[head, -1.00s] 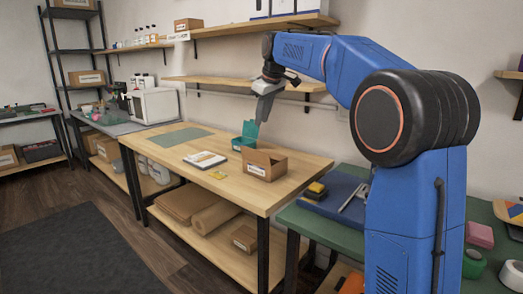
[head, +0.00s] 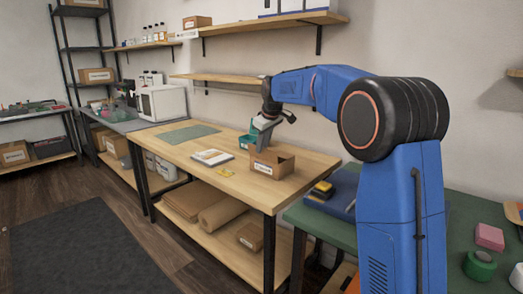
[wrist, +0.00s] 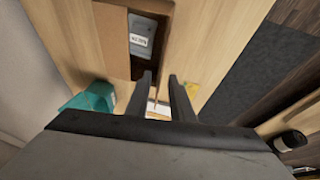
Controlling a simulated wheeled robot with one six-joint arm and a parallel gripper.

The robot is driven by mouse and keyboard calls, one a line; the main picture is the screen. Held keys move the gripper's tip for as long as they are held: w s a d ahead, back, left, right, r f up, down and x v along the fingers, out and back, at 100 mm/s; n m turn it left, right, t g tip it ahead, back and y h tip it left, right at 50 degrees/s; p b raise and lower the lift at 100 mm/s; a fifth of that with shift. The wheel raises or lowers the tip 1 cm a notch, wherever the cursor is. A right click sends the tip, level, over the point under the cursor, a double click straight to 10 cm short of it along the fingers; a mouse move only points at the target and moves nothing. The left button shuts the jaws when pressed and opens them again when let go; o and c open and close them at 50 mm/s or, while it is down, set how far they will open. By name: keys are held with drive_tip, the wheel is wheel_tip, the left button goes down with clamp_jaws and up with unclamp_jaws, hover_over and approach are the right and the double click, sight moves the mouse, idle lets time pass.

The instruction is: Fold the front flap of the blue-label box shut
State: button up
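An open brown cardboard box (head: 271,168) stands on the wooden workbench. It has a small pale label on its front; I cannot make out the label's colour. In the wrist view the box (wrist: 112,35) shows at the top, open, with a grey item (wrist: 143,36) with a white label inside. I cannot tell its front flap apart clearly. My gripper (head: 261,146) is low beside the box's upper left edge. In the wrist view my gripper (wrist: 162,80) has its two fingers apart with nothing between them, at the box opening's near edge.
A teal open container (head: 246,141) stands behind the box; it also shows in the wrist view (wrist: 93,98). A white booklet (head: 212,157) and a small yellow thing (head: 226,172) lie to the left. The green mat (head: 188,134) farther left is clear.

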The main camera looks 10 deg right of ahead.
drive_tip(key=shift+x, duration=1.2)
drive_tip(key=shift+c, duration=0.3)
clamp_jaws()
drive_tip(key=shift+w+d, duration=0.1)
drive_tip(key=shift+d, duration=0.05)
